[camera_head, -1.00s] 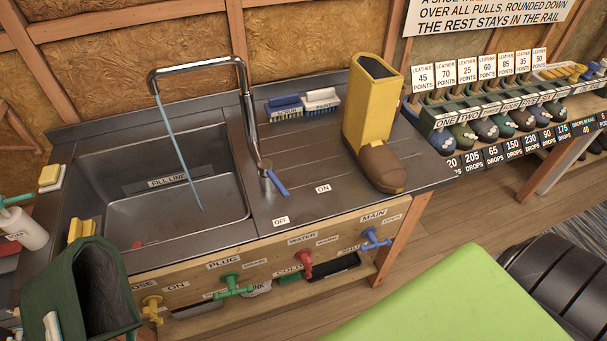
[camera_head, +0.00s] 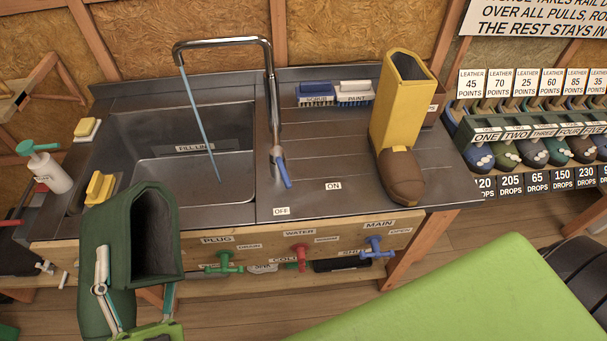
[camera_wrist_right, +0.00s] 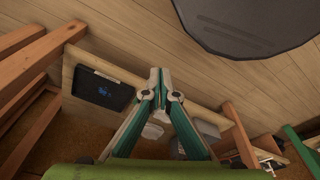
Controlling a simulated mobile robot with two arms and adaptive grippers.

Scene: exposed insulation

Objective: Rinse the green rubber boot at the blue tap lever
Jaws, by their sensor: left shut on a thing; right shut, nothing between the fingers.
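The green rubber boot (camera_head: 95,255) is upright in front of the sink's left part, its dark opening facing me. My left gripper (camera_head: 135,290) is shut on the boot, its fingers at the boot's near side. The blue tap lever (camera_head: 283,172) is at the base of the tall metal tap, between the basin and the drainboard, near the OFF and ON labels. A thin blue stream (camera_head: 198,120) falls from the spout into the basin (camera_head: 120,140), away from the boot. My right gripper (camera_wrist_right: 158,82) is shut and empty in the right wrist view.
A yellow and brown boot (camera_head: 395,120) stands on the drainboard beside two brushes (camera_head: 335,93). Green, red and blue valves (camera_head: 376,248) stick out of the front panel. Yellow sponges and a soap bottle (camera_head: 48,170) are at the left. A green surface (camera_head: 470,300) fills the front right.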

